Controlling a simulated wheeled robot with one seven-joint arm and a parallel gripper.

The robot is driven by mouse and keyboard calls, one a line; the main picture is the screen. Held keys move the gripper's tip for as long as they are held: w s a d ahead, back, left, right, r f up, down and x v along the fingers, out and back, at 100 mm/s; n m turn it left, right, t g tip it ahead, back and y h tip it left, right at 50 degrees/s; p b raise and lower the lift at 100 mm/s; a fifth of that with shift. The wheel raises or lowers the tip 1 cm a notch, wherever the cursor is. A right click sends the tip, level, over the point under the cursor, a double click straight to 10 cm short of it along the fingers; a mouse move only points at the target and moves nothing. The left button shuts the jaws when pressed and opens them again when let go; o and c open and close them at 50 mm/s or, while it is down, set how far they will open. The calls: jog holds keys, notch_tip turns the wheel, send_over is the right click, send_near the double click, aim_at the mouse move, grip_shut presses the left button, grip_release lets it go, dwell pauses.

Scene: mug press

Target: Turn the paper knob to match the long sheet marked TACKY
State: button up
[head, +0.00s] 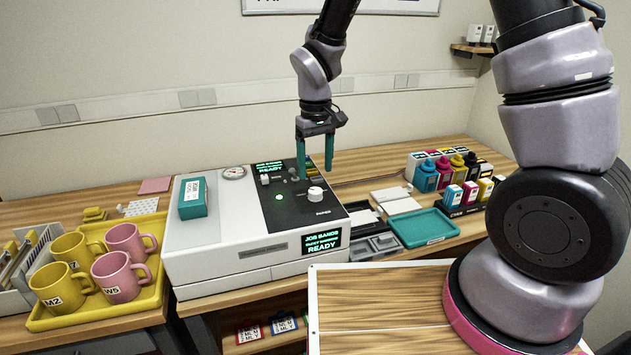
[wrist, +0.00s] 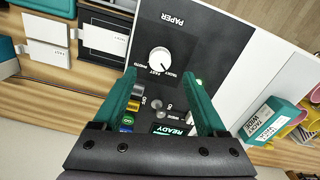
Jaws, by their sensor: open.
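The white paper knob (head: 315,193) stands on the black panel on top of the printer. In the wrist view the knob (wrist: 160,61) lies just beyond my fingertips, with TACKY, FAST and PHOTO lettered around one side; its pointer is too small to read surely. My gripper (head: 315,173) points down above the panel, teal fingers apart and empty. In the wrist view my gripper (wrist: 166,75) shows one finger on each side, with the knob between their lines and apart from them. A teal box (wrist: 266,118) reads TACKY WIDE.
The printer (head: 220,245) has lit READY screens and a teal box on top. Mugs stand in a yellow tray (head: 95,318) at left. A teal tray (head: 425,228), white sheets and ink bottles (head: 427,176) lie at right. Small buttons (wrist: 127,119) sit near my fingers.

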aim_at(316, 190)
jog(key=shift+r, duration=2.3)
jog(key=d+r+m+t+y, duration=0.1)
jog(key=d+r+m, duration=0.1)
jog(key=d+r, duration=0.6)
jog(key=s+d+r+m+t+y, duration=0.1)
jog(key=s+d+r+m+t, duration=0.5)
jog(key=s+d+r, duration=0.6)
notch_tip(316, 190, up, 3)
jog(key=d+m, duration=0.1)
jog(key=d, duration=0.1)
jog(key=shift+d+m, duration=0.35)
jog(key=shift+m, duration=0.05)
